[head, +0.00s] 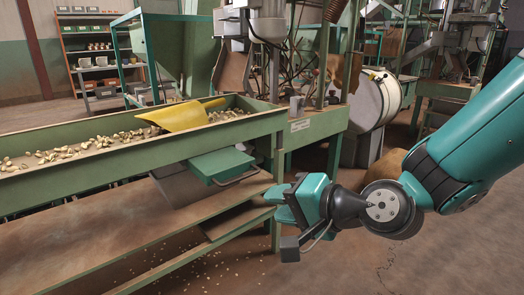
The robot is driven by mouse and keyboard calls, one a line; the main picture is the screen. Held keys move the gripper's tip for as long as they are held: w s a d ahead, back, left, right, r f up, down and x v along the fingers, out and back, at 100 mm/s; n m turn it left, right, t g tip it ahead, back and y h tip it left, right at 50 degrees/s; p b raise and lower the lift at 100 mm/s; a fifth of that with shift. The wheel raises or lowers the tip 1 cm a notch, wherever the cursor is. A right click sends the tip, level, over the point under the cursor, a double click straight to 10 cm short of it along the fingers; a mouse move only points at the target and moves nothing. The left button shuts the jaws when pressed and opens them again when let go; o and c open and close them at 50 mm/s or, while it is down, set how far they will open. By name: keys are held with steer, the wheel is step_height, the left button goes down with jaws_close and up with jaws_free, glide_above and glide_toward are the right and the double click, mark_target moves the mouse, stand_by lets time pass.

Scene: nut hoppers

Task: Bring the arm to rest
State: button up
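My gripper (280,203) is at the end of my teal arm, which reaches in from the right edge in the head view. It points left, in front of the right end of the green trough bench and lower than the trough's rim. I see nothing held at its fingers, but their gap is too small to judge.
The long green trough (90,165) holds scattered nuts and a yellow scoop (182,115). A green drawer-like box (222,164) hangs below it, left of my gripper. A white drum (376,100) stands behind my arm. Floor at lower right looks clear, apart from small crumbs near the bench.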

steer(key=s+d+r+n+g+h+p, duration=0.1)
steer(key=s+d+r+n+g+h, duration=0.1)
steer(key=s+d+n+g, duration=0.3)
steer(key=s+d+r+n+g+h+p, duration=0.1)
steer(key=s+r+n+h+p, duration=0.1)
steer(key=s+n, duration=0.35)
steer(key=s+d+r+n+g+h+p, duration=0.1)
steer(key=s+d+r+n+g+h, duration=0.2)
steer(key=s, duration=0.5)
step_height(320, 180, up, 37)
steer(key=y+p, duration=0.1)
steer(key=p, duration=3.6)
steer(key=shift+w+d+m, duration=0.2)
steer(key=shift+d+m, duration=0.1)
steer(key=shift+m, duration=0.05)
